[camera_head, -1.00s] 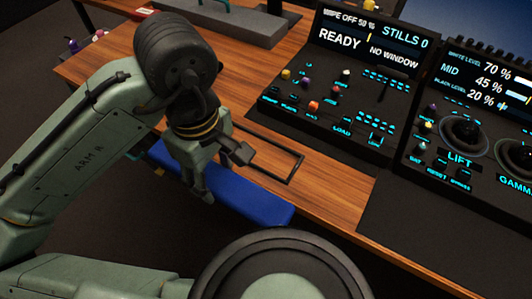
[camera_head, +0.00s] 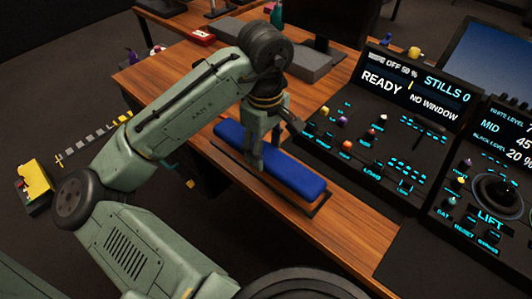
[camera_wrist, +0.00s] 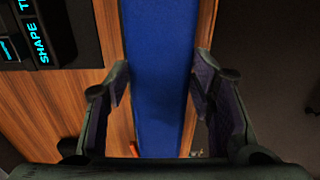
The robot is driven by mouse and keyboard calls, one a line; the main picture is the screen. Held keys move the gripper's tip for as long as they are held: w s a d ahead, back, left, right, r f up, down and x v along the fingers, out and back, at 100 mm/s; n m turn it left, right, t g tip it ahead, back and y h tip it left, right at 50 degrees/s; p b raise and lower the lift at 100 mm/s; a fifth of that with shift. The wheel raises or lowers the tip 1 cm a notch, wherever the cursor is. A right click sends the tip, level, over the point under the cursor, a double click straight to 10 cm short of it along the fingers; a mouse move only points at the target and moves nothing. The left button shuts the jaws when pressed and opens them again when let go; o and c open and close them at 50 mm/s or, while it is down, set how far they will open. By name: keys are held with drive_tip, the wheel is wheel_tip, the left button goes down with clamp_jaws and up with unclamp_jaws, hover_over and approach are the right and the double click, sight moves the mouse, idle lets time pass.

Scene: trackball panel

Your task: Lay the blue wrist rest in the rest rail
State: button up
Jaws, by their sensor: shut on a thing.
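The blue wrist rest (camera_head: 298,176) is a long padded bar lying lengthwise along the front of the wooden desk. My gripper (camera_head: 257,163) is shut on it near its middle, pointing down. In the wrist view the blue wrist rest (camera_wrist: 160,70) runs between my two fingers (camera_wrist: 162,85). The rest rail (camera_head: 318,209) is a thin black frame on the desk; its front edge and right end show beside and below the wrist rest. The rest covers most of the rail. I cannot tell whether it touches the rail or hangs just above it.
The black control panel (camera_head: 350,170) with knobs and lit keys stands close behind the wrist rest. A second panel (camera_head: 470,190) is to its right. The desk's front edge runs just in front of the rail. A grey block (camera_head: 300,64) lies at the back.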

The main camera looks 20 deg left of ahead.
sight(266, 150)
drive_tip(key=shift+w+f, duration=0.15)
drive_tip(key=shift+f, duration=0.75)
drive_tip(key=shift+w+f, duration=0.15)
drive_tip(key=shift+f, duration=0.75)
drive_tip(key=shift+f, duration=0.15)
drive_tip(key=o, duration=1.3)
wheel_tip(266, 150, up, 12)
drive_tip(key=shift+r+p, duration=0.2)
drive_tip(key=shift+p, duration=0.1)
